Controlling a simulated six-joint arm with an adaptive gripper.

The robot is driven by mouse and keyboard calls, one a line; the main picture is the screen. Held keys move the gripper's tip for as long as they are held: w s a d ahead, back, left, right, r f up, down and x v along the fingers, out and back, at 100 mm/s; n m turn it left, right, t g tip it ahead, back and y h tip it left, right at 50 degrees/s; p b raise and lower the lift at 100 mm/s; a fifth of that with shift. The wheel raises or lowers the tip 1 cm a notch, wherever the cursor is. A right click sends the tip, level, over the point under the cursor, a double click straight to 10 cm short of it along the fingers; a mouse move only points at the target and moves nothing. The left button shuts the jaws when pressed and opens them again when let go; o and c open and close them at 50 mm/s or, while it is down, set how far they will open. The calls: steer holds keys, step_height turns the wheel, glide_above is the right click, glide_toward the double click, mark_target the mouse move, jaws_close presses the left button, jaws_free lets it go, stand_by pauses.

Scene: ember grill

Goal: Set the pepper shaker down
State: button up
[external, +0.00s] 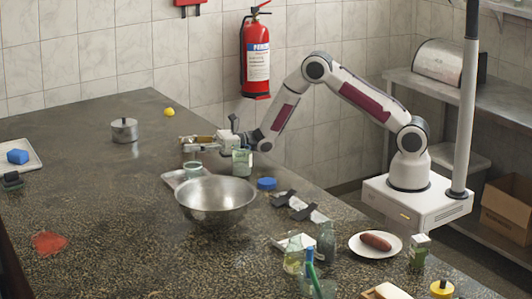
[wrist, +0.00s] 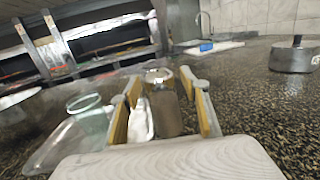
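The pepper shaker (wrist: 166,108), a clear jar of brown pepper with a metal lid, stands between the two yellow-padded fingers of my gripper (wrist: 160,92) in the wrist view. The fingertips close in on both sides of it. A white shape (wrist: 140,118) shows beside it, and I cannot tell what it is. In the external view my gripper (external: 198,143) reaches left, level, over the far part of the counter, with a small brownish patch of the shaker (external: 201,139) between the fingers. I cannot tell whether its base touches the counter.
A tray (external: 170,177) with a glass jar (external: 193,169) lies just below my gripper. Another jar (external: 242,162) stands by my wrist, and a steel bowl (external: 216,202) is in front. A lidded pot (external: 125,130) stands left. The dark counter between the pot and tray is clear.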

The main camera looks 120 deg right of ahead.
steer(key=shift+r, duration=0.15)
steer(key=shift+s, duration=0.4)
steer(key=v, duration=1.1)
steer(key=shift+s+a, duration=0.1)
stand_by(0.5)
